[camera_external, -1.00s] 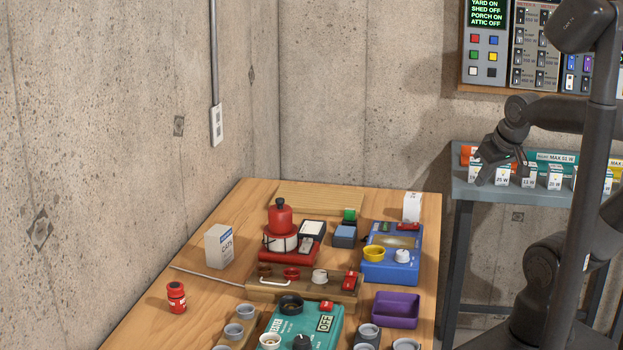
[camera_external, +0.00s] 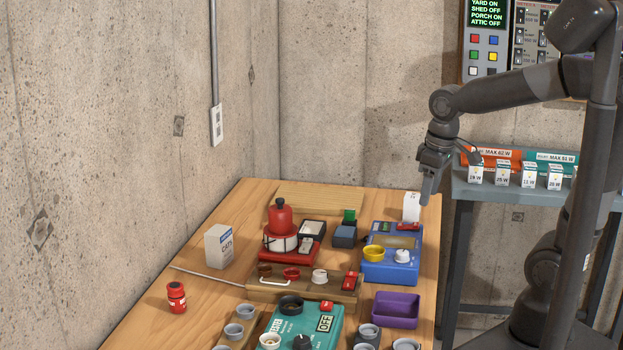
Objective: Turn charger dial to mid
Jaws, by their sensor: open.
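A blue box-shaped unit (camera_external: 390,265) sits near the table's right edge. It has a white knob (camera_external: 402,256) at its front right, a yellow ring-shaped part (camera_external: 374,253) at its front left, and a small green display (camera_external: 385,227) at the back. No label naming it the charger is legible, and the knob's pointer setting is too small to tell. My gripper (camera_external: 427,198) is open and empty, pointing down.
A teal unit (camera_external: 300,325) marked OFF with a black knob (camera_external: 302,342) stands at the front. A purple tray (camera_external: 397,310), a wooden rack (camera_external: 300,290) and a red unit with a red-topped pot (camera_external: 280,220) stand nearby. A grey shelf (camera_external: 490,188) with small boxes is behind.

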